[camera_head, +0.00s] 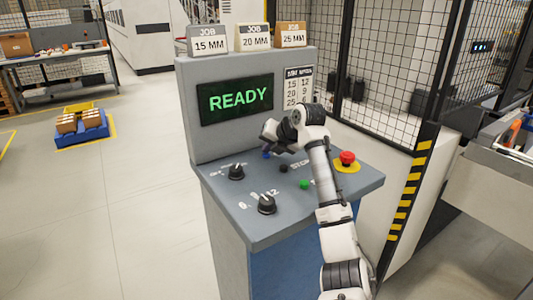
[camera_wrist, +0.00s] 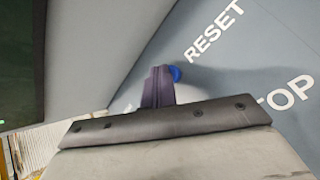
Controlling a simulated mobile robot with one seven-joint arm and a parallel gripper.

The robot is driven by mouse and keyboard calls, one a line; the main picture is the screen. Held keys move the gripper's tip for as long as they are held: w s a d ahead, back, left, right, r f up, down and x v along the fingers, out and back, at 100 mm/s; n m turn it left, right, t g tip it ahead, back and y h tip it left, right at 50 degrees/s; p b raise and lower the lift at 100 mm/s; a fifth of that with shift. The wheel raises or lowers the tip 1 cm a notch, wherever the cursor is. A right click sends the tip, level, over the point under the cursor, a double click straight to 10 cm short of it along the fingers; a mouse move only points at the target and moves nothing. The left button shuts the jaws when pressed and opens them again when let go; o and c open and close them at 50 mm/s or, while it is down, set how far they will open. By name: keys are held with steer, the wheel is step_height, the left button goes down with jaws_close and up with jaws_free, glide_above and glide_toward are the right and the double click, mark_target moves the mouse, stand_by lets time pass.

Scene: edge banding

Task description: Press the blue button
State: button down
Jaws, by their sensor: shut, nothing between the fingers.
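The blue button (camera_head: 266,155) sits on the sloped grey control panel, just below my gripper (camera_head: 268,143) in the head view. In the wrist view the blue button (camera_wrist: 175,73) shows beside the word RESET, partly hidden behind the tip of my dark fingers (camera_wrist: 160,70). My gripper is shut and empty, with its fingertips very close to the button. I cannot tell whether they touch it. The screen (camera_head: 235,98) reads READY in green.
The panel also carries two black knobs (camera_head: 236,172) (camera_head: 267,204), a black button (camera_head: 283,168), a green button (camera_head: 304,184) and a red emergency stop (camera_head: 347,158) on yellow. Job cards (camera_head: 250,37) stand on top. A mesh fence (camera_head: 395,70) is behind at right.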

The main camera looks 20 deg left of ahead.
mark_target(269, 158)
steer(key=shift+r+p, duration=0.65)
steer(key=shift+r, duration=0.2)
step_height(269, 158, up, 5)
steer(key=p, duration=0.3)
steer(key=shift+p, duration=0.3)
stand_by(0.5)
